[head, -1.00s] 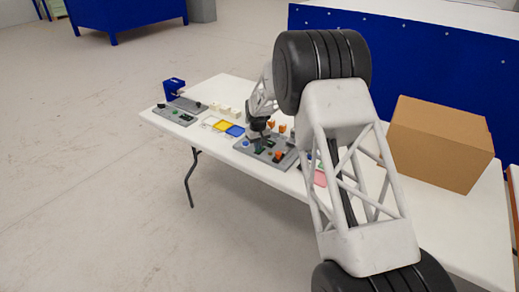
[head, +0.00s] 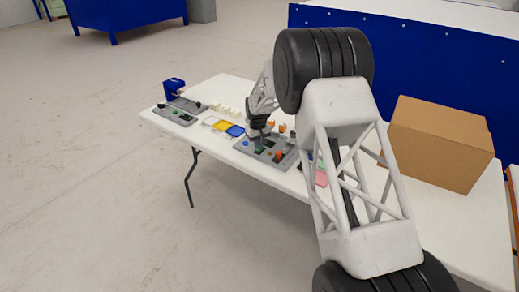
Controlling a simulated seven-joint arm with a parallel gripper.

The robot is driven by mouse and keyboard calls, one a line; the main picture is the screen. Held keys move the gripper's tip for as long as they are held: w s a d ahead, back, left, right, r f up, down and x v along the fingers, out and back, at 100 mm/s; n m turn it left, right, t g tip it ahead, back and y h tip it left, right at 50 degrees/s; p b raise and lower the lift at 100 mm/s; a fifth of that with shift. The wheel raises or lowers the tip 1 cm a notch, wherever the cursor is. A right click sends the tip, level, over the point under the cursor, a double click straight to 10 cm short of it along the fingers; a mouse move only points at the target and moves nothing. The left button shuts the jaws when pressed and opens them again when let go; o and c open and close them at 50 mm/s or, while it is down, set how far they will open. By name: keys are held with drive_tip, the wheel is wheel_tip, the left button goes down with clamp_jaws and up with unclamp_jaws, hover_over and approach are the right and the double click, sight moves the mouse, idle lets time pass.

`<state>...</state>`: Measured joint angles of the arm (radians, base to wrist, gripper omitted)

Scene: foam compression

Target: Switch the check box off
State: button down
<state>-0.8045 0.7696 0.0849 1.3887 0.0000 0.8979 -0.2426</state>
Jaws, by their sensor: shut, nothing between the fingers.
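My gripper (head: 257,136) is shut and empty, low over a grey panel (head: 285,163) near the middle of the white table. The panel carries small controls: a blue one (head: 245,143) at its left, an orange one (head: 278,155) at its right and a green part (head: 260,150) just below my gripper. A second grey panel (head: 165,112) with small dark and green parts lies at the table's left end. I cannot tell which part is the check box's switch, nor whether my fingertips touch anything.
Orange blocks (head: 282,128) stand behind the middle panel. A blue device (head: 174,88) stands far left. A cardboard box (head: 437,142) sits at right.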

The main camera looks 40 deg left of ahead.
drive_tip(key=shift+r, duration=2.75)
drive_tip(key=shift+d, duration=0.1)
